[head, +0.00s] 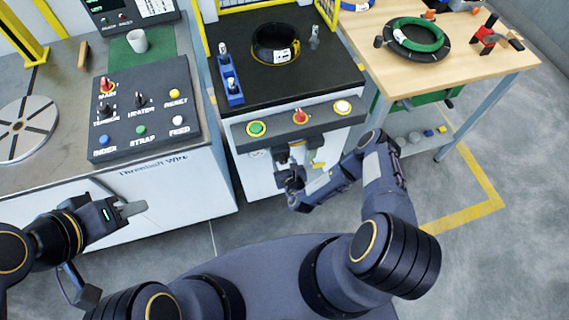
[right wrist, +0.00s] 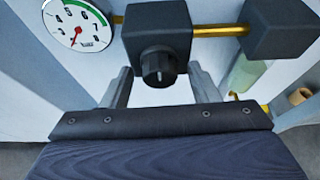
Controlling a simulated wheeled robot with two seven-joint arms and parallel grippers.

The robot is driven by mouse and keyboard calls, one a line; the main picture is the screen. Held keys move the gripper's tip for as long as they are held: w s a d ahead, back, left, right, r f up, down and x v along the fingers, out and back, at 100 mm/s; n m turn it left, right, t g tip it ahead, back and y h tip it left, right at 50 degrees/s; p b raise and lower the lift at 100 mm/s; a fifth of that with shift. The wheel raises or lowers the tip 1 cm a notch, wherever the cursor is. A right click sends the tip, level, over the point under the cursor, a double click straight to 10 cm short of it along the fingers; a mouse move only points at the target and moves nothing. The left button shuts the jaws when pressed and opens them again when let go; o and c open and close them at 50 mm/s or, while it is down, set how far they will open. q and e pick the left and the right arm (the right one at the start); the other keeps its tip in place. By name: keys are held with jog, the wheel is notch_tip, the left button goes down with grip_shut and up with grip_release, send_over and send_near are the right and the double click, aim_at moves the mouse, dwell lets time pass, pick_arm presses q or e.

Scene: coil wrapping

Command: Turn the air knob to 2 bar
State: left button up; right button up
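The air knob (right wrist: 158,66) is a black ribbed knob with a pale mark on its face, under a black regulator block (right wrist: 157,30). My right gripper (right wrist: 159,78) is open, with one finger on each side of the knob; gaps show between fingers and knob. A round white gauge (right wrist: 77,25) with a green arc and a red needle is partly cut off at the upper left; I cannot read its value surely. In the head view my right gripper (head: 291,178) is at the front of the middle cabinet, below its button panel. My left gripper (head: 128,210) is away at the left, holding nothing visible.
A brass pipe (right wrist: 220,30) runs right from the regulator to another black block (right wrist: 282,30). The button panel (head: 300,118) overhangs the right gripper. A control box (head: 145,115) stands on the left bench, and a wooden table (head: 455,60) is at the right.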

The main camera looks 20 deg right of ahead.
jog(key=shift+s, duration=0.2)
jog(key=v, duration=0.7)
jog(key=shift+s+r, duration=0.25)
dwell(0.4)
